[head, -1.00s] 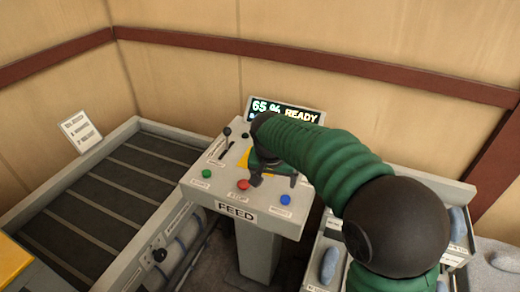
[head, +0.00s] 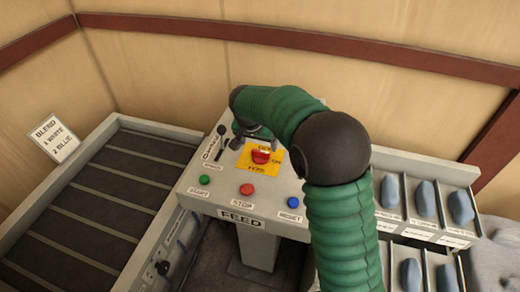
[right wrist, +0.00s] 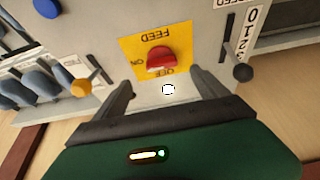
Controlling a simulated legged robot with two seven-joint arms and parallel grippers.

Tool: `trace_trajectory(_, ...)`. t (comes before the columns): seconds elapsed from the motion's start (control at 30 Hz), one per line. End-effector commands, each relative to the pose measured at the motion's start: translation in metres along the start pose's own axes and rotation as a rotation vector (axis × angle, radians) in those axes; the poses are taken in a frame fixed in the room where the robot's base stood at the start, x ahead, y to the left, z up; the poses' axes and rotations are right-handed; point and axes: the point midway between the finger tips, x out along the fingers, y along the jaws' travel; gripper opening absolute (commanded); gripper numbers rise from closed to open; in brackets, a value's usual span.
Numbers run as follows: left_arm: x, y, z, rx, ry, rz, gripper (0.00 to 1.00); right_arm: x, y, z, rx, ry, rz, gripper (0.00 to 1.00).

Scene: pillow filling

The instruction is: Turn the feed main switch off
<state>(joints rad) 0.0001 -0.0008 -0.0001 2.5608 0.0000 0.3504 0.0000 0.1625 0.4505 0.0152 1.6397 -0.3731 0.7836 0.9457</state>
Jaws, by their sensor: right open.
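The feed main switch is a red knob (head: 261,156) on a yellow plate (head: 246,163) on the grey FEED console. In the right wrist view the red knob (right wrist: 161,58) sits centred beyond the fingers, on the yellow plate (right wrist: 128,45) marked FEED, ON and OFF upside down. The knob looks wider from side to side, but I cannot tell its setting for certain. My right gripper (head: 252,132) is over the console's far part, behind the knob. In the wrist view the gripper (right wrist: 162,82) is open and empty, with its fingers apart from the knob. My left gripper is out of view.
Green (head: 205,179), red (head: 247,189) and blue (head: 293,202) buttons line the console front. A black-knobbed lever (right wrist: 243,72) stands beside the right finger in the wrist view, an orange knob (right wrist: 82,88) beyond the left. A slatted conveyor (head: 80,200) lies left; bins of blue pieces (head: 425,198) right.

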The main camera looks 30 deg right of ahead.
Motion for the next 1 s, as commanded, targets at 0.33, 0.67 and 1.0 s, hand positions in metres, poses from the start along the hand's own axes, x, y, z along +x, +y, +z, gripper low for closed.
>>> trace_trajectory(0.33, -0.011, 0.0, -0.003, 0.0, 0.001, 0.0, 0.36, 0.073, 0.001, 0.001, -0.001, -0.001, 0.0, 0.84)
trace_trajectory(0.67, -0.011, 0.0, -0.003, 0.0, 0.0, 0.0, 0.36, 0.084, 0.0, 0.0, -0.001, 0.0, -0.001, 0.84)
trace_trajectory(1.0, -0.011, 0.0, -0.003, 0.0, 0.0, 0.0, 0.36, 0.083, 0.0, 0.001, -0.001, 0.001, -0.002, 0.43)
